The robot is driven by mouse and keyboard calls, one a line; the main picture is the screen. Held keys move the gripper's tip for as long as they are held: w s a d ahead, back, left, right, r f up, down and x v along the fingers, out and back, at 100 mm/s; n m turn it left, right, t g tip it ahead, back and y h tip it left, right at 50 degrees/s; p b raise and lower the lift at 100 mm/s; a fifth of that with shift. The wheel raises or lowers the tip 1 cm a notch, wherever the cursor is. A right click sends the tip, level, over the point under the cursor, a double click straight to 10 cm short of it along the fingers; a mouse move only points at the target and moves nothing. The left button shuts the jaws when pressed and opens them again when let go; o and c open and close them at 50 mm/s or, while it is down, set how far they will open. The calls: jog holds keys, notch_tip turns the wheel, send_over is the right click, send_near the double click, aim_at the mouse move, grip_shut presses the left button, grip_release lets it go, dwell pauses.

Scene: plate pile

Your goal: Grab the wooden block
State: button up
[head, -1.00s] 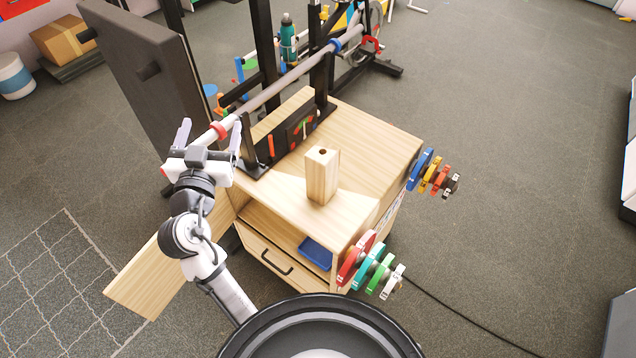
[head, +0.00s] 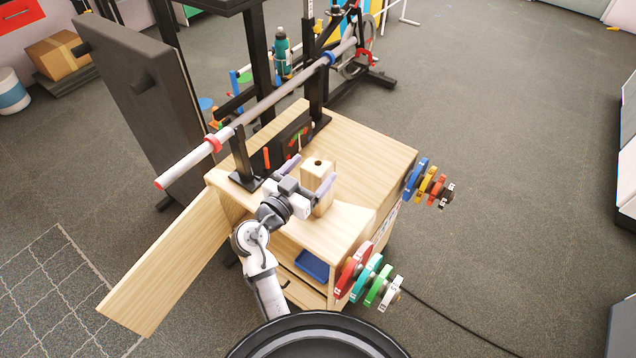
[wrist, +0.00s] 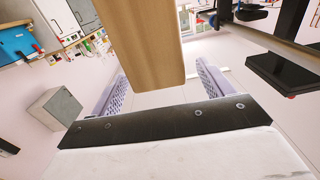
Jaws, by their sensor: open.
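The wooden block (head: 318,170) stands upright on the wooden cabinet top (head: 372,150). It is a pale, square post with a dark hole in its top. My gripper (head: 307,176) is open at the block's near-left side, with one finger to its left and the other across its front as seen from the head. In the wrist view the block (wrist: 118,35) shows large, with its end in the gap between the two open fingers (wrist: 160,84). A clear space remains on the right-finger side. I cannot tell whether either finger touches the block.
A barbell (head: 250,115) rests on black uprights behind and left of my gripper. Coloured weight plates (head: 372,275) hang at the cabinet's near-right side, with more plates (head: 428,183) farther right. A blue tray (head: 312,264) sits in the open shelf below. The right cabinet top is clear.

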jog(key=p+x, duration=0.2)
jog(key=x, duration=0.2)
jog(key=shift+s, duration=0.1)
jog(key=shift+w+d+f, duration=0.2)
jog(key=shift+w+d, duration=0.2)
jog(key=shift+w, duration=0.05)
jog(key=shift+r, duration=0.1)
grip_shut()
